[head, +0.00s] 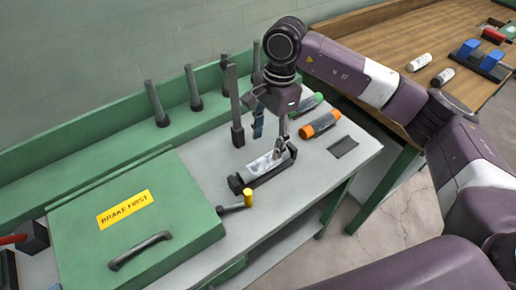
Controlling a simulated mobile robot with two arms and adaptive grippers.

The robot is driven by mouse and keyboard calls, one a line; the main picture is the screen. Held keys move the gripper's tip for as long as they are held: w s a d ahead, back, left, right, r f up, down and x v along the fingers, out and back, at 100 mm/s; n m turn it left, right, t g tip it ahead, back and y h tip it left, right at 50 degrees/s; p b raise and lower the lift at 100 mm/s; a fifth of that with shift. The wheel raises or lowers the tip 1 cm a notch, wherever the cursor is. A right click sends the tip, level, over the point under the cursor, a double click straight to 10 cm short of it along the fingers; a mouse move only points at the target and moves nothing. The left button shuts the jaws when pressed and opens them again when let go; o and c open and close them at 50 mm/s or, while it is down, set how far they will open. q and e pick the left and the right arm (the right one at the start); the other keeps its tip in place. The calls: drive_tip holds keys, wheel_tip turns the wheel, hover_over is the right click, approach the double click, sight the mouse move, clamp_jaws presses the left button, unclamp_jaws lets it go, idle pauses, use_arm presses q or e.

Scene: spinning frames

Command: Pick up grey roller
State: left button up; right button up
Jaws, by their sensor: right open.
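A light grey roller (262,165) lies in a dark cradle (236,184) on the pale worktop, and I take it for the grey roller. My right gripper (280,150) points down at the far right end of this roller, with its fingers close to it. It is open. Whether the fingers touch the roller cannot be told. The gripper hides part of the roller's right end and the cradle behind it. My left gripper is not in view.
A green roller (309,104) and an orange roller (321,125) lie behind and right of the cradle. Dark upright posts (236,112) stand close left of the gripper. A yellow-tipped crank (247,198) and a green box (130,225) are at front left. A wooden table (395,48) is at right.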

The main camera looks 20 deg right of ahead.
sight(264, 159)
drive_tip(key=shift+f, duration=0.2)
drive_tip(key=f, duration=0.1)
drive_tip(key=f+p, duration=0.1)
drive_tip(key=s+f+p, duration=0.1)
drive_tip(key=shift+s+a+f, duration=0.1)
drive_tip(key=shift+a, duration=0.15)
drive_tip(key=f, duration=0.1)
drive_tip(key=f+p, duration=0.1)
drive_tip(key=shift+w+a+f, duration=0.15)
drive_tip(key=shift+w+f, duration=0.1)
drive_tip(key=shift+f, duration=0.55)
drive_tip(key=c, duration=1)
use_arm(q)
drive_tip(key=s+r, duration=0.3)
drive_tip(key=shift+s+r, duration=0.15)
use_arm(e)
drive_tip(key=c, duration=0.4)
drive_tip(key=shift+o, duration=0.2)
drive_tip(key=shift+r, duration=0.1)
